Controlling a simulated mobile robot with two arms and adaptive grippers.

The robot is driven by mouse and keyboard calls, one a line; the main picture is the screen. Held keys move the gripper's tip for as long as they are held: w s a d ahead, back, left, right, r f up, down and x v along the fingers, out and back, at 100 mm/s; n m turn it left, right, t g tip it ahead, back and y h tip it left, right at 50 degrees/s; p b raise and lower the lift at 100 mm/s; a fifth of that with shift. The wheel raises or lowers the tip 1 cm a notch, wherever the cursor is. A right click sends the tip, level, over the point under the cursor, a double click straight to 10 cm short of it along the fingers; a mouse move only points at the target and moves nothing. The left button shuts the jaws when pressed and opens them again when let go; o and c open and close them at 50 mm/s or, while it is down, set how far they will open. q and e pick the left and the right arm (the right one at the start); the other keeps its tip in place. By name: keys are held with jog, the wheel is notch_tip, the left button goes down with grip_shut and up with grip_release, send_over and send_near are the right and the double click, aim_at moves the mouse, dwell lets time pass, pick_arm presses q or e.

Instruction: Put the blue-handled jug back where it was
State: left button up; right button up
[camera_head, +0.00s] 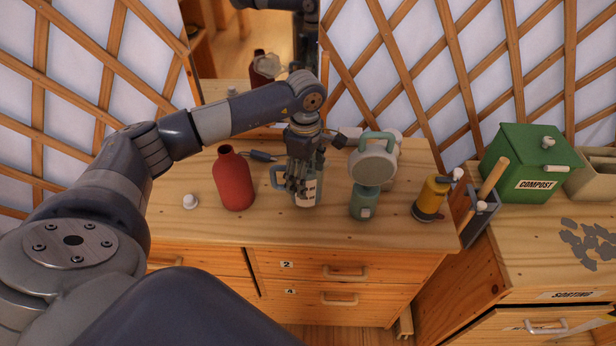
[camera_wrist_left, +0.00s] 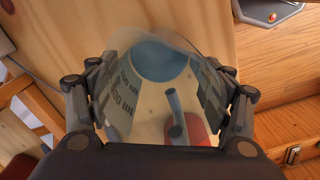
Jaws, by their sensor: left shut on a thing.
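The blue-handled jug (camera_head: 311,192) is on or just above the wooden cabinet top; I cannot tell whether its base touches. It looks upright, with a pale label in front and its blue handle (camera_head: 277,178) pointing left. My left gripper (camera_head: 297,182) comes down from above and is shut on the jug, hiding much of its upper part. In the left wrist view the jug (camera_wrist_left: 160,62) sits between the two fingers, with the blue handle (camera_wrist_left: 175,112) below it. My right gripper is in neither view.
A red bottle (camera_head: 234,180) stands left of the jug and a green-handled jug or similar item (camera_head: 371,163) right of it. A yellow canister (camera_head: 430,198) and a white knob-like item (camera_head: 190,201) are on the same top. A green compost box (camera_head: 527,160) stands far right. The front strip is clear.

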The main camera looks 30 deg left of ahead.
pick_arm(q)
jog(key=shift+w+f, duration=0.15)
jog(key=shift+w, duration=0.3)
notch_tip(320, 180, down, 3)
jog(key=shift+r+p, duration=0.1)
jog(key=shift+p, duration=0.9)
jog(key=shift+f, duration=0.25)
jog(key=shift+f, duration=0.1)
jog(key=shift+f+b, duration=0.15)
jog(key=shift+b, duration=0.2)
jog(key=o, duration=1.1)
jog(key=shift+o, duration=0.3)
